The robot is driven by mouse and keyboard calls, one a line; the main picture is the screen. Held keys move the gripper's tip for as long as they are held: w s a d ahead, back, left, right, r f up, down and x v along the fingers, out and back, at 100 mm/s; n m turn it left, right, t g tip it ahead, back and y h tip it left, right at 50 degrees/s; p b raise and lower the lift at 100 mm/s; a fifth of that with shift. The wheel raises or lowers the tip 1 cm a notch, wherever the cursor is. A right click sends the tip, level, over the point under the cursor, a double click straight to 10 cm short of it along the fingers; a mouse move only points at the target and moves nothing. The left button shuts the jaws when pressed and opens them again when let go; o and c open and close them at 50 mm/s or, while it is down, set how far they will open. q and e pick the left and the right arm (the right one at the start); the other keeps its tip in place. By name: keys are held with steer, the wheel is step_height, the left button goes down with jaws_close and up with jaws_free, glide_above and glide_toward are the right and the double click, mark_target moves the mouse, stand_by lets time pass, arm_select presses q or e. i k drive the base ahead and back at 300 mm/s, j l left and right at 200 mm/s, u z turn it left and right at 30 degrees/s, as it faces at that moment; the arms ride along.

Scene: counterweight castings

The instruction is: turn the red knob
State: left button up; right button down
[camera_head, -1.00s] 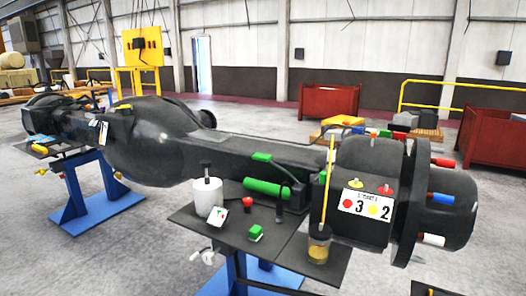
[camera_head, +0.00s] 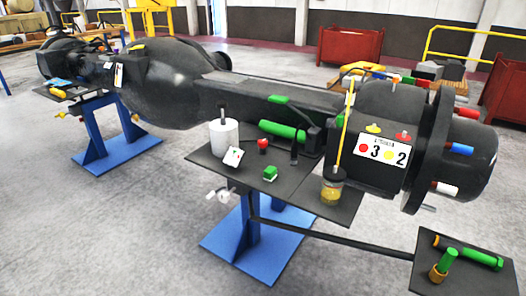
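Several red parts show on or near the long dark casting (camera_head: 270,90), and I cannot tell which one is the red knob. A small red knob-like piece (camera_head: 263,144) stands on the dark tray (camera_head: 310,197) in front of the casting. A red-topped knob (camera_head: 403,135) is on the casting's right block, above a white label (camera_head: 383,150) marked 3 and 2, beside a yellow one (camera_head: 373,128). A red cylinder (camera_head: 467,112) sticks out of the round flange at the right. Neither of my grippers is in view.
The tray also holds a white cylinder (camera_head: 224,136), a green block (camera_head: 270,173) and a jar (camera_head: 332,190) with a yellow rod. A lower dark shelf (camera_head: 428,243) at bottom right holds green pieces. Blue stands (camera_head: 258,235) support the casting. The floor at bottom left is clear.

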mark_target(262, 143)
steer(key=i+j+u, duration=0.5)
steer(key=i+u, duration=0.2)
steer(key=i, duration=0.15)
